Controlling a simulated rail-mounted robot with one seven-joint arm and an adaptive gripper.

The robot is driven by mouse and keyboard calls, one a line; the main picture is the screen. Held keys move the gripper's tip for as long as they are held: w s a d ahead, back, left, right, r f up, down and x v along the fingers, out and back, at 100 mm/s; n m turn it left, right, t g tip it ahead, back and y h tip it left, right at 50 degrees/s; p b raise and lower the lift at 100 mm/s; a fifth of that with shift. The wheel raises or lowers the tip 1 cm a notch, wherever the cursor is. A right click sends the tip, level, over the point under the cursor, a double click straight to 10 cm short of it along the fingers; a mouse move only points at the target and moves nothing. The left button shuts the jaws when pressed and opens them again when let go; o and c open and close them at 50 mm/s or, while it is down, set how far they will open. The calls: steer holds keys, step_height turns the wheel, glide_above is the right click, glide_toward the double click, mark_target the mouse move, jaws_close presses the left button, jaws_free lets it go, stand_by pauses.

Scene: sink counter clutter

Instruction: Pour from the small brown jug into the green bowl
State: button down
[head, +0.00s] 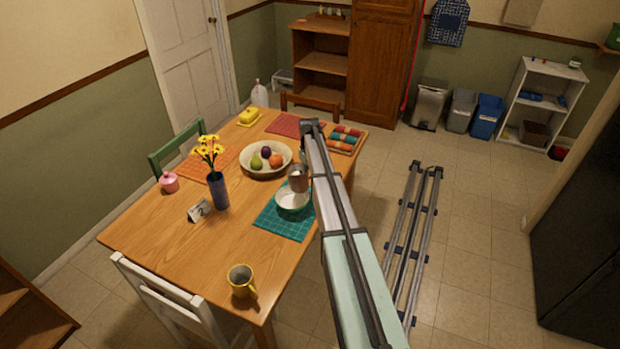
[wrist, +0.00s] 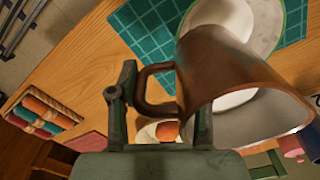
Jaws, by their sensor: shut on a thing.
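The small brown jug (head: 298,184) is held in the air above the green bowl (head: 292,203), near its far side in the head view. In the wrist view the jug (wrist: 220,65) shows large, with its pale inside visible and its handle towards my gripper (wrist: 160,105). The gripper's fingers are shut on the handle. The bowl (wrist: 288,28), pale inside with a greenish rim, is partly hidden behind the jug. It stands on a teal grid mat (head: 287,228). I cannot tell the jug's exact tilt, and no flowing contents show.
A fruit bowl (head: 246,166) stands beyond the green bowl. A blue vase (head: 218,190) with yellow flowers stands to the left, near a number card (head: 199,211). A yellow mug (head: 241,281) is at the near edge. A tray of rolled cloths (head: 345,139) lies at the far right.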

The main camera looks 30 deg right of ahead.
steer(key=shift+s+a+r, duration=0.1)
steer(key=shift+a+r, duration=0.05)
steer(key=shift+r, duration=0.1)
steer(key=shift+d+r+t+h+b, duration=0.25)
steer(key=shift+r+h, duration=0.3)
steer(key=shift+h, duration=0.25)
steer(key=shift+d+r+t+h+b, duration=0.15)
steer(key=shift+r+t+h, duration=0.1)
steer(key=shift+r+h, duration=0.45)
steer(key=shift+d+r+h+b, duration=0.1)
steer(key=shift+r+h+b, duration=0.25)
steer(key=shift+h+b, duration=0.5)
steer(key=shift+r+t+h+b, duration=0.25)
steer(key=shift+h+b, duration=0.2)
steer(key=shift+h, duration=0.25)
steer(key=shift+r+t+h+b, duration=0.25)
steer(key=shift+h+b, duration=0.2)
steer(key=shift+h, duration=0.2)
steer(key=shift+r+h+b, duration=0.25)
steer(key=shift+h+b, duration=0.45)
steer(key=shift+b, duration=0.2)
steer(key=shift+a+r+t+h+b, duration=0.15)
steer(key=shift+a+t+h+b, duration=0.25)
steer(key=shift+h+b, duration=0.3)
steer(key=shift+d+r, duration=0.1)
steer(key=shift+r, duration=0.05)
